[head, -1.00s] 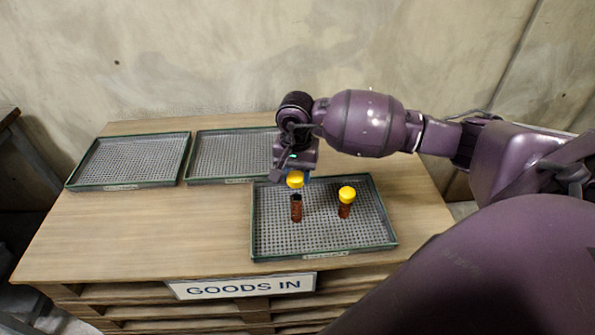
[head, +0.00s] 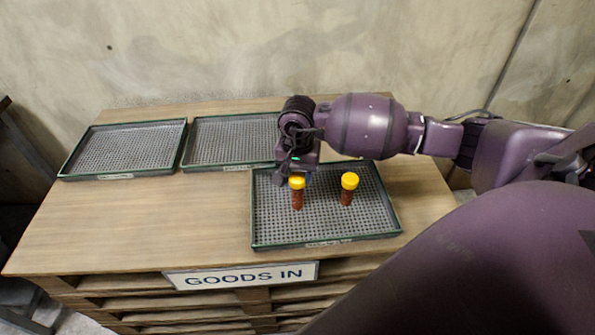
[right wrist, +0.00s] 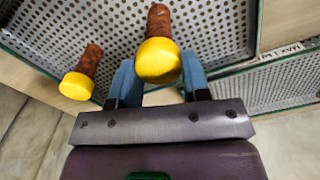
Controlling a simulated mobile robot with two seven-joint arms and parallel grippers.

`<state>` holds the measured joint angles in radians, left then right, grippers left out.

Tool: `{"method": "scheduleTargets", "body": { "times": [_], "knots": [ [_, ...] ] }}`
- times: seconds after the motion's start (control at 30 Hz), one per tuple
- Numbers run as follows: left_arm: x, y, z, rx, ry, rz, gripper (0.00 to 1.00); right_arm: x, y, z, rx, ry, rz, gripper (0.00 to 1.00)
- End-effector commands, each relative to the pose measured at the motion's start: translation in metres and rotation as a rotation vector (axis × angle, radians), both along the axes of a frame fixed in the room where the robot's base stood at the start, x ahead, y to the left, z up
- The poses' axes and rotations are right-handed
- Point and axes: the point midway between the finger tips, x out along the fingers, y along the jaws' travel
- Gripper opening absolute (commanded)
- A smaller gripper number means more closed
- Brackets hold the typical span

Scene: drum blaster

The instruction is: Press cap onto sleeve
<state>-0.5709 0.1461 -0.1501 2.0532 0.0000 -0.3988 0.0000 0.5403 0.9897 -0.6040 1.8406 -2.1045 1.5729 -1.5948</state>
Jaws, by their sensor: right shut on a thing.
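A yellow cap (head: 297,183) sits at the top of an upright brown-red sleeve (head: 298,200) in the front right tray (head: 325,244). My right gripper (head: 299,178) is at this cap from behind and above. In the right wrist view its blue fingers (right wrist: 159,80) are on either side of the yellow cap (right wrist: 157,61), shut on it, with the sleeve (right wrist: 158,20) in line beyond. I see no gap between cap and sleeve, but cannot tell how firmly it is seated. A second sleeve (head: 347,198) stands to the right, with its own yellow cap (head: 350,180) on top.
Two empty perforated trays stand at the back: one far left (head: 60,177) and one at the middle (head: 183,167). The wooden table (head: 150,225) is bare at the left front. A "GOODS IN" sign (head: 241,275) hangs on its front edge.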

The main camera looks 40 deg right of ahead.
Motion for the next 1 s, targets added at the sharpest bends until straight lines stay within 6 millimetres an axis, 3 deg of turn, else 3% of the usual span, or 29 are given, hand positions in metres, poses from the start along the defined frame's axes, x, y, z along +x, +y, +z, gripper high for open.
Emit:
{"method": "scheduleTargets", "body": {
  "times": [1.0],
  "knots": [
    [-0.0014,0.0002,-0.0045,0.000,0.006,0.000,0.98,-0.0003,-0.0003,0.0001,-0.001,0.001,0.000,0.21]
  ]
}}
